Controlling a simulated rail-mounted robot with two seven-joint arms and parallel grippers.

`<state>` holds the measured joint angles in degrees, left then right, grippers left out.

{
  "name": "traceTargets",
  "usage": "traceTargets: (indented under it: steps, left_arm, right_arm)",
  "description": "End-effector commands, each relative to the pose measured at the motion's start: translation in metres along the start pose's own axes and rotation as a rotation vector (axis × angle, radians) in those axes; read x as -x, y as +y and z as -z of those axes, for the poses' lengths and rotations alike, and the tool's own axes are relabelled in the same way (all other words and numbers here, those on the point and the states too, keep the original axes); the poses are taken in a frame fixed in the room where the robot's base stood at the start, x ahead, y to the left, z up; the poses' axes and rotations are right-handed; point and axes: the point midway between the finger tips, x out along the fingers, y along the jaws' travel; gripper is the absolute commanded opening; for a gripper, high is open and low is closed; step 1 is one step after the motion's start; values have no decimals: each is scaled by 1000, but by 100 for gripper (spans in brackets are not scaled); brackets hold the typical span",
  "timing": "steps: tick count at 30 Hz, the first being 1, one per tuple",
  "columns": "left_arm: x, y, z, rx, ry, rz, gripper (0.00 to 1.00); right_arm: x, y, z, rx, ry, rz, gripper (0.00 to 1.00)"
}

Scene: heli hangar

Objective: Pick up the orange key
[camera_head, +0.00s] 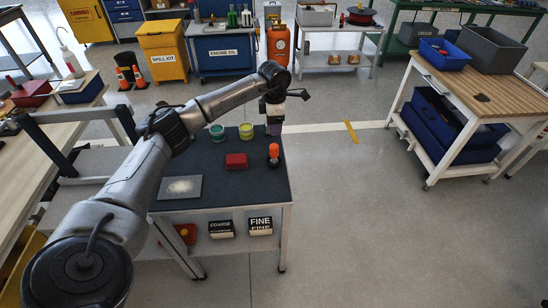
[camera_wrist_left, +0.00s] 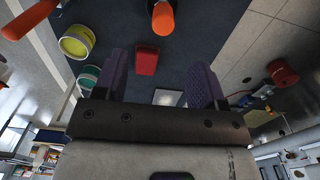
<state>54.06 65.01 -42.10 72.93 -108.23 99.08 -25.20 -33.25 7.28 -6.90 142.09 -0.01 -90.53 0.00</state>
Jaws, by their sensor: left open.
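A short upright orange piece with a dark lower part (camera_head: 274,150) stands near the right edge of the dark-topped table; it looks like the orange key, though its shape is too small to be sure. In the left wrist view its orange top (camera_wrist_left: 163,18) shows at the upper middle, beyond the fingertips and not between them. My left gripper (camera_head: 275,128) hangs above the table, just behind the orange piece in the head view. Its two purple fingers (camera_wrist_left: 159,75) are apart with nothing held between them. My right gripper is not in view.
On the same table (camera_head: 222,190) are a red block (camera_head: 236,161), a yellow-green tin (camera_head: 246,131), a teal tin (camera_head: 217,133) and a grey pad (camera_head: 180,188). Boxes sit on the shelf below. An orange cylinder (camera_head: 278,46) stands behind.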

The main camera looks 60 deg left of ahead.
Motion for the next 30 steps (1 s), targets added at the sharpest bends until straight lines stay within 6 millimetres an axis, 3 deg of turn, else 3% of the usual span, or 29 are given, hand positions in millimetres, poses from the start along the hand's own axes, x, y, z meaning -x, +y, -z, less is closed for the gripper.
traceTargets:
  steps: [1,9,23,30]
  left_arm:
    - [-13,0,2,1,8,2,64]
    - [-56,-1,1,0,5,2,64]
    - [-81,-2,1,0,4,2,64]
    - [-112,-5,2,0,4,3,64]
  right_arm:
    - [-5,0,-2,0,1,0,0]
    - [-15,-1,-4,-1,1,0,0]
    - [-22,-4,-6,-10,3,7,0]
    - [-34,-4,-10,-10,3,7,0]
